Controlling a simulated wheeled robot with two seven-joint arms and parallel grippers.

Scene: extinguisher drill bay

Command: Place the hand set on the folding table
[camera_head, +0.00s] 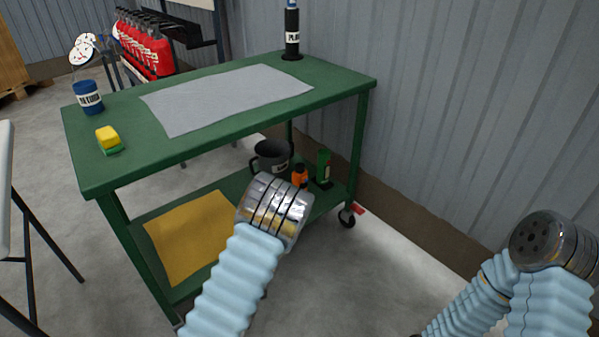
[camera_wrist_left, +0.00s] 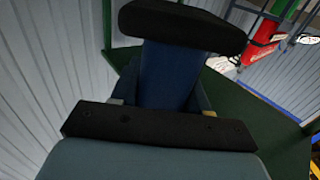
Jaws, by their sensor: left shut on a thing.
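In the left wrist view my left gripper (camera_wrist_left: 160,108) shows as a dark bolted bar across the picture, with its fingertips mostly hidden. It is shut on a blue thing with a black end, which I take to be the hand set (camera_wrist_left: 168,75). In the head view my left wrist hangs in front of the green cart's lower shelf and hides the gripper and its load. The folding table (camera_head: 5,165) shows only as a pale edge with dark legs at the far left. My right wrist is at the lower right; its gripper is out of view.
The green cart (camera_head: 225,125) carries a grey mat (camera_head: 225,95), a blue labelled can (camera_head: 88,97), a yellow-green sponge (camera_head: 108,140) and a black cylinder (camera_head: 291,32). Its lower shelf holds a yellow cloth (camera_head: 190,235), a dark mug (camera_head: 270,155) and small bottles. Red extinguishers (camera_head: 145,45) stand behind.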

